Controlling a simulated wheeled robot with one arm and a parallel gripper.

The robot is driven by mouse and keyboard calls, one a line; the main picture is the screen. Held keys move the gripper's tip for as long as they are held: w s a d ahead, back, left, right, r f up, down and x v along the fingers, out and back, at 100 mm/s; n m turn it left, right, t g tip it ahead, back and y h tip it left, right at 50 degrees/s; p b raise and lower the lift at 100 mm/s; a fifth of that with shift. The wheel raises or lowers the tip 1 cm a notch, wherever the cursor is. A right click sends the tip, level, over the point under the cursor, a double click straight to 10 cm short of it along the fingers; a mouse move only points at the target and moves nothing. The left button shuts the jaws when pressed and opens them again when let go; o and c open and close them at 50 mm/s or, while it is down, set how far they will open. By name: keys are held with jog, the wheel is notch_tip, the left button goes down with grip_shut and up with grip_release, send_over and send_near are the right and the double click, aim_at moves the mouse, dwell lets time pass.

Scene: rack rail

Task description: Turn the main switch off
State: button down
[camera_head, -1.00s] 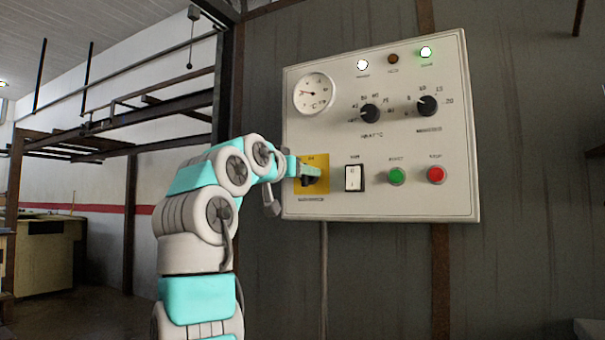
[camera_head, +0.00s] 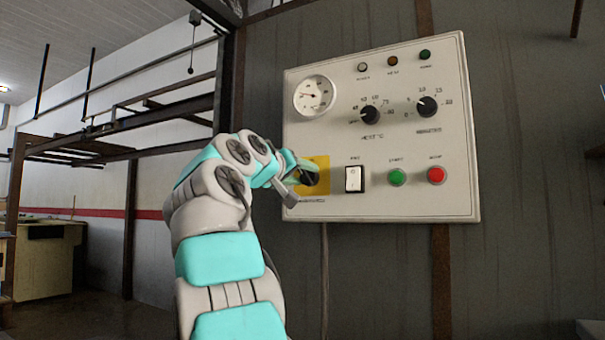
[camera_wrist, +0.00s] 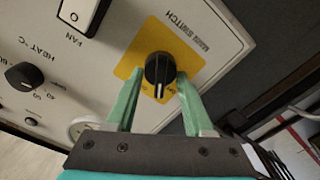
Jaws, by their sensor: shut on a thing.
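The main switch is a black round knob (camera_wrist: 160,70) on a yellow plate (camera_wrist: 190,62), labelled "MAIN SWITCH" in the wrist view. Its white mark points toward my gripper's palm. My gripper (camera_wrist: 160,76) has one green finger on each side of the knob and is shut on it. In the head view the yellow plate (camera_head: 320,188) is at the lower left of the control panel (camera_head: 400,212), and my gripper (camera_head: 302,174) partly covers it. The lamps (camera_head: 362,67) along the panel's top are all dark.
A white fan rocker (camera_head: 354,178), a green button (camera_head: 397,177) and a red button (camera_head: 436,175) sit right of the switch. Two black dials (camera_head: 370,115) and a round gauge (camera_head: 314,96) are above. Wall surrounds the panel.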

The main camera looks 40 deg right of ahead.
jog(key=n+p, duration=0.1)
jog(key=n, duration=0.1)
jog(key=n+p, duration=0.1)
jog(key=p, duration=0.1)
jog(key=shift+r+n, duration=0.3)
jog(key=shift+n, duration=0.1)
jog(key=n+p, duration=0.2)
jog(key=shift+f+n+p, duration=0.15)
jog(key=shift+n+p, duration=0.15)
jog(key=shift+w+a+f+n, duration=0.15)
jog(key=shift+f+n, duration=0.1)
jog(key=shift+n, duration=0.65)
jog(key=shift+f+n, duration=0.1)
jog(key=shift+n, duration=1.4)
jog(key=shift+c, duration=1.4)
grip_release()
